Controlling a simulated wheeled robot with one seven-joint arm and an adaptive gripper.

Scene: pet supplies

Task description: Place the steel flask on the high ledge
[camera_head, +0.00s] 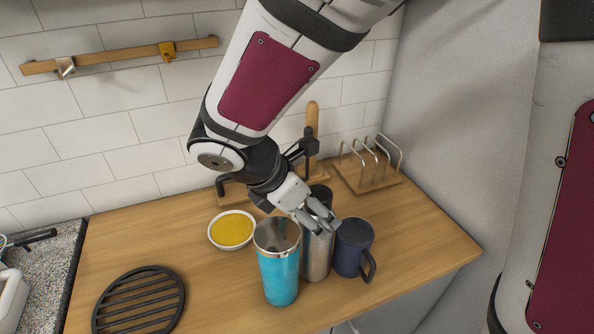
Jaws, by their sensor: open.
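The steel flask (317,262) stands upright on the wooden counter, a silver cylinder with what looks like a dark top. A turquoise tumbler (279,275) stands close at its left and a dark blue mug (352,250) close at its right. My gripper (318,222) is open, with its fingers at the upper part of the flask. They overlap it in this view, and I cannot tell whether they touch it. My gripper hides part of the flask's upper body. No high ledge can be clearly made out.
A white bowl of yellow contents (232,231) sits left of the tumbler. A black round trivet (138,303) lies at front left. A wooden rack with metal loops (367,176) stands at the back right. A wooden rail (115,56) is on the tiled wall.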

